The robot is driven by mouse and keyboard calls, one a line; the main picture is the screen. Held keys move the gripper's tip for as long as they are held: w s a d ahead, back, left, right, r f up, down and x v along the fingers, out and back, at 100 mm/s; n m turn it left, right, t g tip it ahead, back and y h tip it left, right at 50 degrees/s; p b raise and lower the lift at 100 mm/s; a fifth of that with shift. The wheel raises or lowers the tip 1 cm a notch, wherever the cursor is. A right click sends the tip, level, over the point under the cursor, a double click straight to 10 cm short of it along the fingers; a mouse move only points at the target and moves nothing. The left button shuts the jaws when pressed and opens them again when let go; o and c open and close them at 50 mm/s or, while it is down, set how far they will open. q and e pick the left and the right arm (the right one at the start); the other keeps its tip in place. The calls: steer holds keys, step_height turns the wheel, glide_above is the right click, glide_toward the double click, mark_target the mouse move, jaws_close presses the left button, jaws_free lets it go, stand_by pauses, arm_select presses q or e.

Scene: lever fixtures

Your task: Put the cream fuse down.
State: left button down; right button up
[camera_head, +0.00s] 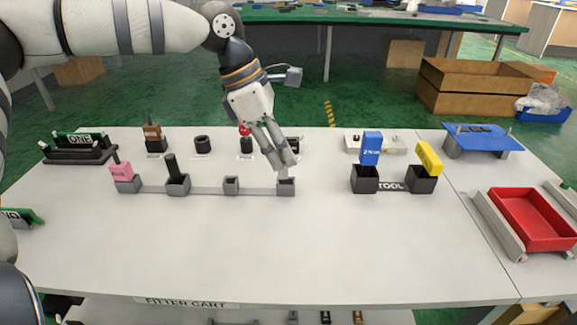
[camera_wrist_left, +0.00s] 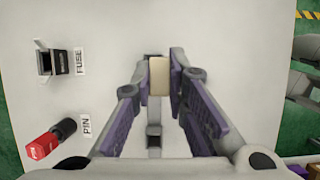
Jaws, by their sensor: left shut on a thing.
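My left gripper (camera_head: 283,160) points down over the far-right grey socket (camera_head: 286,187) of a strip of sockets. Its fingers are shut on the cream fuse (camera_wrist_left: 157,76), a pale block seen end-on between the pads in the left wrist view. In the head view only a little of the fuse (camera_head: 284,173) shows below the fingertips, right above that socket. I cannot tell whether its lower end is inside the socket or just over it. My right gripper is not in view.
On the same strip, a small socket (camera_head: 231,185) is empty, one holds a black peg (camera_head: 171,165) and one a pink block (camera_head: 121,170). Behind stand the PIN holder with a red-topped pin and the FUSE holder (camera_wrist_left: 55,61). TOOL holders with blue (camera_head: 371,148) and yellow (camera_head: 429,158) blocks stand right. The table front is clear.

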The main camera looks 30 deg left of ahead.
arm_select(q)
steer(key=shift+w+f, duration=0.3)
step_height(320, 180, down, 3)
steer(key=shift+w+r, duration=0.1)
steer(key=shift+w, duration=0.05)
steer(key=shift+f, duration=0.25)
steer(key=shift+f, duration=0.15)
steer(key=c, duration=1.6)
jaws_free()
